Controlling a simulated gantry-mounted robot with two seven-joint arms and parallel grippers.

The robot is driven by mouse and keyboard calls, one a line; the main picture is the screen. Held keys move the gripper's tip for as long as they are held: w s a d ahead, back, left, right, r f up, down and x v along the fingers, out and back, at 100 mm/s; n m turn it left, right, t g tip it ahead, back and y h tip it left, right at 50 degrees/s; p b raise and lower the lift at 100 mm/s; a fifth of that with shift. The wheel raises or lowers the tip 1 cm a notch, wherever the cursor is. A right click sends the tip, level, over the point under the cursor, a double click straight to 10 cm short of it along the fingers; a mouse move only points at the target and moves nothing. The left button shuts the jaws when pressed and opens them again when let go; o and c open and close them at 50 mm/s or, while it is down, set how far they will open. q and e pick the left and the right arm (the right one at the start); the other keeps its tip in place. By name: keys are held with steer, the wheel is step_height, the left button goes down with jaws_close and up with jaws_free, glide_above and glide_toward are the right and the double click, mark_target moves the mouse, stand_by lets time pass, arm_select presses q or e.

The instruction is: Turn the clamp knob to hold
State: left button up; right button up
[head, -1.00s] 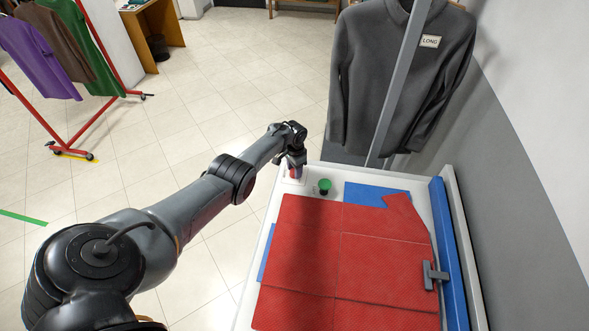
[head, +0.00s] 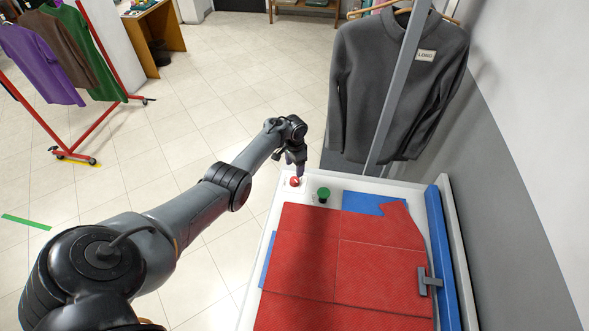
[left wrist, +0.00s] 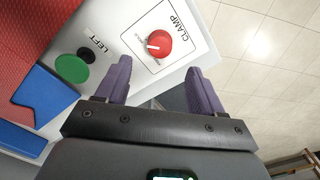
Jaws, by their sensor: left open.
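The red round clamp knob (head: 294,182) sits on the white panel at the table's far left corner. In the left wrist view the knob (left wrist: 158,43) has a white pointer mark and sits in a printed square labelled CLAMP. My left gripper (head: 300,172) is just behind and right of the knob in the head view. In the left wrist view its purple fingers (left wrist: 160,77) are spread wide with nothing between them; the knob lies beyond the fingertips, apart from them. My right gripper is not in view.
A green button (head: 323,193) labelled LEFT is close beside the knob. Red cloth pieces (head: 345,265) cover the table over a blue surface (head: 365,202). A grey post and a hanging grey sweater (head: 395,90) stand behind the table.

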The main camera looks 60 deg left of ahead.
arm_select(q)
steer(key=shift+r+p, duration=0.35)
steer(key=shift+r, duration=1.2)
steer(key=shift+s, duration=0.1)
